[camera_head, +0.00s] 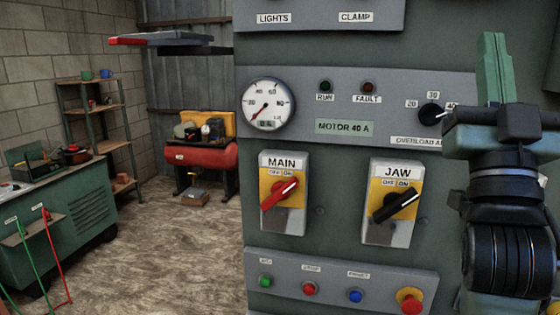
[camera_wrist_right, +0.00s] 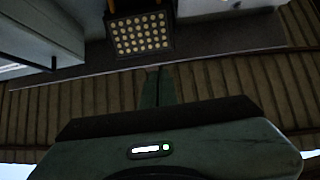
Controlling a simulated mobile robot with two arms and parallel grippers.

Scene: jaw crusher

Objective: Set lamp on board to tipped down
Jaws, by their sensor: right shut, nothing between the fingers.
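The lamp (camera_wrist_right: 140,33) shows in the right wrist view at the top, left of centre. It is a dark rectangular head with a grid of pale round LEDs and a yellow strip at each upper side. The lamp cannot be made out in the head view. My right gripper (camera_head: 493,55) points upward at the right of the board (camera_head: 335,190). Its green fingers are shut and empty. In the right wrist view the fingers (camera_wrist_right: 159,85) are below the lamp in the picture, and I cannot tell the gap in depth. My left gripper is not in view.
The board carries the MAIN switch (camera_head: 284,192), the JAW switch (camera_head: 396,204), a gauge (camera_head: 268,104), an overload dial (camera_head: 430,114) partly beside my arm, and a button row (camera_head: 340,288). A red compressor (camera_head: 200,156) and a green bench (camera_head: 70,215) stand left. Floor between is clear.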

